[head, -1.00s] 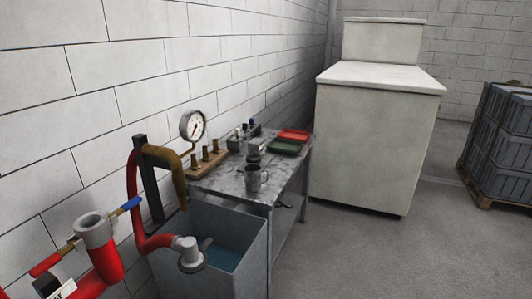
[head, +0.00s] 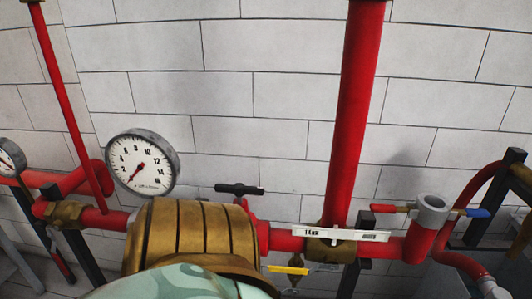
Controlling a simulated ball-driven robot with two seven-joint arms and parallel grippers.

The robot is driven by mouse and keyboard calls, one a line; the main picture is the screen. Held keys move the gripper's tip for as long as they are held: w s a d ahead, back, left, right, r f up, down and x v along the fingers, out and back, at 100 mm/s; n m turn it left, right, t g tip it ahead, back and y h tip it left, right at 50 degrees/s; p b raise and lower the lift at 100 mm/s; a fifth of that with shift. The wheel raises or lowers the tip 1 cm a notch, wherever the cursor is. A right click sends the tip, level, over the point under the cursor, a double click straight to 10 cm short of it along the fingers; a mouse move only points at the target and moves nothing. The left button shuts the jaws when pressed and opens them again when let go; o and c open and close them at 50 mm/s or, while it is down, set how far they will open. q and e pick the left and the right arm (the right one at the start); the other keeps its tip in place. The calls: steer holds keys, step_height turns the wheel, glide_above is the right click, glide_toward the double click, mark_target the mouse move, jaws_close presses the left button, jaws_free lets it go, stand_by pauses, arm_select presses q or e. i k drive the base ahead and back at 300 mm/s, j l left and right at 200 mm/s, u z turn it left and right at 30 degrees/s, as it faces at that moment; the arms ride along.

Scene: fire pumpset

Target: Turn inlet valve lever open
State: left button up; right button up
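No handle is readably marked as the inlet valve lever. A long white lever (head: 350,235) lies nearly level, along the red pipe, over a brass valve body (head: 322,250) under the upright red pipe; its lettering is too small to read. A short black handle (head: 239,189) sits on a red stem left of it. A small yellow handle (head: 288,269) is below. At the right, a red handle (head: 390,209) and a blue handle (head: 471,212) flank a grey open-topped fitting (head: 432,211). Neither of my grippers is in view.
A ribbed brass pump body (head: 190,235) and a pale green rounded casing (head: 165,284) fill the near middle. A white-faced gauge (head: 143,162) stands above the pump's left. An upright red pipe (head: 354,110) runs before the block wall (head: 250,60).

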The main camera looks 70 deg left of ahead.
mark_target(55, 255)
steer(key=u, duration=4)
